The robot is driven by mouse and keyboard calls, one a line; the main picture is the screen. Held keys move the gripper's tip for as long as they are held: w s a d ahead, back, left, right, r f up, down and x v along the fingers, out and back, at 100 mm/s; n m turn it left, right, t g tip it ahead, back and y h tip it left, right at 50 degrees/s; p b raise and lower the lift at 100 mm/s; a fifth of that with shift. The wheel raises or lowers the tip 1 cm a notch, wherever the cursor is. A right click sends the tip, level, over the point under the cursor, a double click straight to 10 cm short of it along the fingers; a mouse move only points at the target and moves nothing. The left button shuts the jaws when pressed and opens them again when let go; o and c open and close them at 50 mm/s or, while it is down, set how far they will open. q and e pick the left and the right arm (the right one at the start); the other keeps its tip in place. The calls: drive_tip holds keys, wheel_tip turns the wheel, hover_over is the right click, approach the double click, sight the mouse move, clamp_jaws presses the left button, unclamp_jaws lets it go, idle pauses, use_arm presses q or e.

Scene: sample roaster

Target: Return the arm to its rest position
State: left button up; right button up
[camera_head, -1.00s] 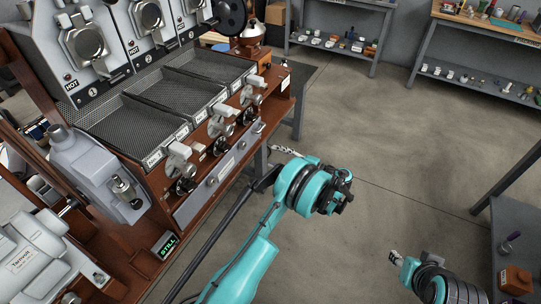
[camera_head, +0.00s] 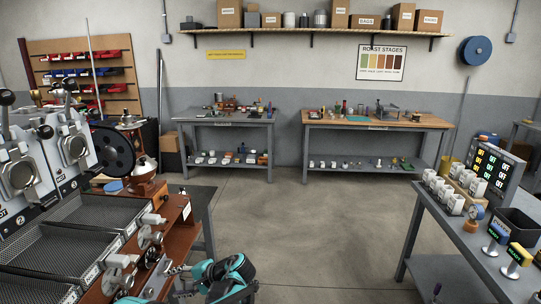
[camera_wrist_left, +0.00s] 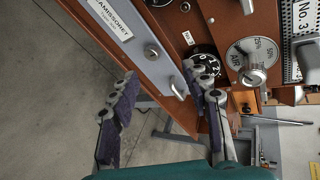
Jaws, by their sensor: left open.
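My left arm, teal and black, shows at the bottom of the head view, and its gripper (camera_head: 178,270) is close to the front of the brown roaster (camera_head: 180,232). In the left wrist view, the two fingers of this gripper (camera_wrist_left: 160,76) stand apart with nothing between them. The roaster's brown front (camera_wrist_left: 165,20), with a numbered black dial (camera_wrist_left: 206,66) and a gauge-like knob (camera_wrist_left: 252,62), shows beyond and beside the fingers. I cannot tell from these views whether a finger touches it. My right gripper is out of view.
A grey bench (camera_head: 440,265) with white containers and a display board (camera_head: 492,160) stands at right. A grey table (camera_head: 225,120) and a wood-topped table (camera_head: 375,123) stand along the back wall. The concrete floor (camera_head: 320,215) between them is clear.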

use_arm(q)
drive_tip(key=s+d+r+n+t+h, duration=0.1)
drive_tip(key=s+d+n+h, duration=0.1)
drive_tip(key=s, duration=0.6)
drive_tip(key=s+d+r+n+t+h, duration=0.1)
drive_tip(key=s+d+n+h, duration=0.1)
drive_tip(key=s+d+h, duration=0.3)
drive_tip(key=s+d+r+n+t+h, duration=0.1)
drive_tip(key=s+d+h, duration=0.3)
drive_tip(key=s, duration=0.8)
drive_tip(key=shift+s+n+t+h, duration=0.15)
drive_tip(key=shift+n+t+h, duration=0.15)
drive_tip(key=shift+n+t, duration=0.3)
